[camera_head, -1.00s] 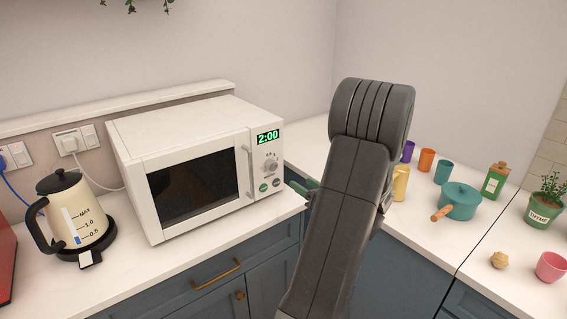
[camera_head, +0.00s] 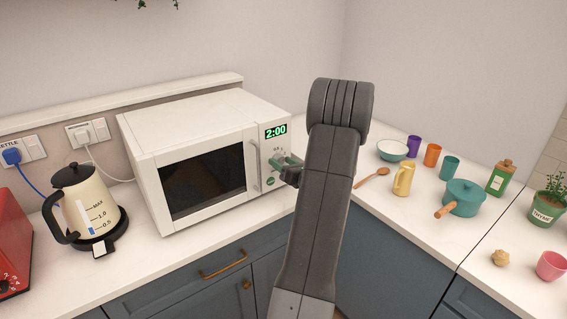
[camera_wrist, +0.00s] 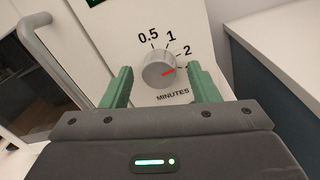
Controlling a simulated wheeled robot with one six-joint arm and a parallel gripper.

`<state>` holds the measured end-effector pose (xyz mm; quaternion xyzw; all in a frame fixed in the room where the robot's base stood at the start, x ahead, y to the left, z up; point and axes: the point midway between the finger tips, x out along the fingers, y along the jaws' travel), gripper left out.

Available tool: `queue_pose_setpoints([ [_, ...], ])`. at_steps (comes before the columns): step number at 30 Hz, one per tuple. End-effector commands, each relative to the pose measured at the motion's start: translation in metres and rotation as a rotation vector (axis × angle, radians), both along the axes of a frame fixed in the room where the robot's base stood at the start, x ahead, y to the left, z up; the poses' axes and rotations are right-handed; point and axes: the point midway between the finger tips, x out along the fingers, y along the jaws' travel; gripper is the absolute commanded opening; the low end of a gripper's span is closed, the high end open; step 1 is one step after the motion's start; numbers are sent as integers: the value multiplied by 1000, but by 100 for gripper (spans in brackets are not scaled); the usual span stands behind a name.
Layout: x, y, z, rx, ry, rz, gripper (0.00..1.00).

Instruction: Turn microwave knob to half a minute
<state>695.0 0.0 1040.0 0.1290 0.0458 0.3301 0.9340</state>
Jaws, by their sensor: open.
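The white microwave (camera_head: 165,125) stands on the left counter, door shut, its green display (camera_head: 276,131) reading 2:00. Its round silver knob (camera_wrist: 157,72) sits on the control panel in the wrist view, with marks 0.5, 1 and 2 and the word MINUTES. The knob's red pointer points right, close to the 2 mark. My gripper (camera_wrist: 160,82) is open, with one green finger on each side of the knob and a gap to both. In the head view my gripper (camera_head: 284,163) is at the panel and hides most of the knob.
The microwave's door handle (camera_wrist: 48,62) is left of the panel. A kettle (camera_head: 88,205) and red appliance (camera_head: 12,245) stand further left. The right counter holds a bowl (camera_head: 392,150), wooden spoon (camera_head: 372,178), several cups and a teal pot (camera_head: 464,196).

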Motion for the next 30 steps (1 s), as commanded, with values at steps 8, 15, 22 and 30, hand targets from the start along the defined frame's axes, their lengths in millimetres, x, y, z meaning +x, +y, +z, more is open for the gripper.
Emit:
queue_pose_setpoints([
  [8, 0, 0, 0, 0, 0, 0, 27],
  [15, 0, 0, 0, -3, -3, 1, 10],
  [22, 0, 0, -3, -48, -38, 1, 10],
  [30, 0, 0, -6, -198, -150, 1, 10],
])
